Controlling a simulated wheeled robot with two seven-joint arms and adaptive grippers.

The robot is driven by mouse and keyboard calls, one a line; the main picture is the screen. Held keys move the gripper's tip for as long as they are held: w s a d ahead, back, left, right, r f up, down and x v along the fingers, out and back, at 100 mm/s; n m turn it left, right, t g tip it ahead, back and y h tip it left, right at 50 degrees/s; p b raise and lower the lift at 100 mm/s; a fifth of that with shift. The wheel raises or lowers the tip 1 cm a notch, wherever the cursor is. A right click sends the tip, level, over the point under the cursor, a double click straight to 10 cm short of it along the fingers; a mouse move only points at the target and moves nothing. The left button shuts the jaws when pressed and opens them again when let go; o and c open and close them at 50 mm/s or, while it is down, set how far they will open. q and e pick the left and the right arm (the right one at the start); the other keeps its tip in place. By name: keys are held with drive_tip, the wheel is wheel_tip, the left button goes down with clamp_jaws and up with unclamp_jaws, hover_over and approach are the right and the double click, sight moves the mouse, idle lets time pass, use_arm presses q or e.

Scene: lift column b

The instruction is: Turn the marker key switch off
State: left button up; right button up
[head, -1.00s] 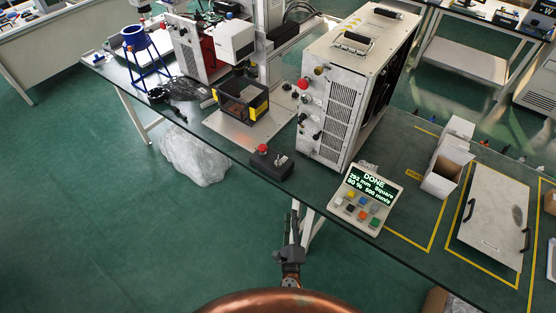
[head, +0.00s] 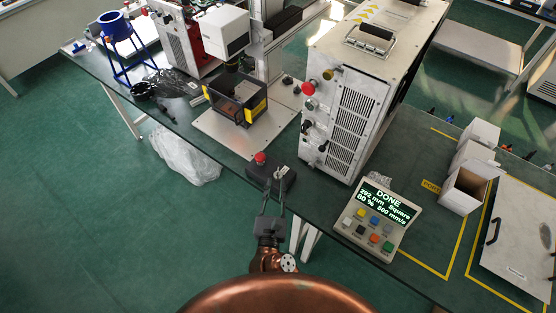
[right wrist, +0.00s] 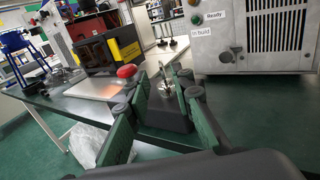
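A dark control box (head: 258,173) sits at the front edge of the green table, with a red mushroom button (head: 260,157) on its left and a small metal key switch (head: 282,171) on its right. My right gripper (head: 274,190) reaches up from below to the box's front, its fingers apart and empty. In the right wrist view the key switch (right wrist: 166,82) stands upright between the two open fingers, past or near their tips; contact cannot be told. The red button (right wrist: 127,71) is left of the fingers. The key's exact turn is too small to read. My left gripper is not in view.
A grey-white cabinet (head: 350,110) stands right behind the box. A dark enclosure with yellow edges (head: 238,98) stands behind left. A display panel (head: 380,218) reading DONE lies to the right. Small white boxes (head: 468,185) are farther right. The floor before the table is open.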

sight(278, 170)
drive_tip(key=w, duration=0.3)
drive_tip(key=shift+w+d+r, duration=0.1)
drive_tip(key=shift+w+d, duration=0.1)
drive_tip(key=shift+w, duration=0.2)
drive_tip(key=shift+w+d, duration=0.15)
drive_tip(key=shift+w, duration=1.4)
clamp_jaws()
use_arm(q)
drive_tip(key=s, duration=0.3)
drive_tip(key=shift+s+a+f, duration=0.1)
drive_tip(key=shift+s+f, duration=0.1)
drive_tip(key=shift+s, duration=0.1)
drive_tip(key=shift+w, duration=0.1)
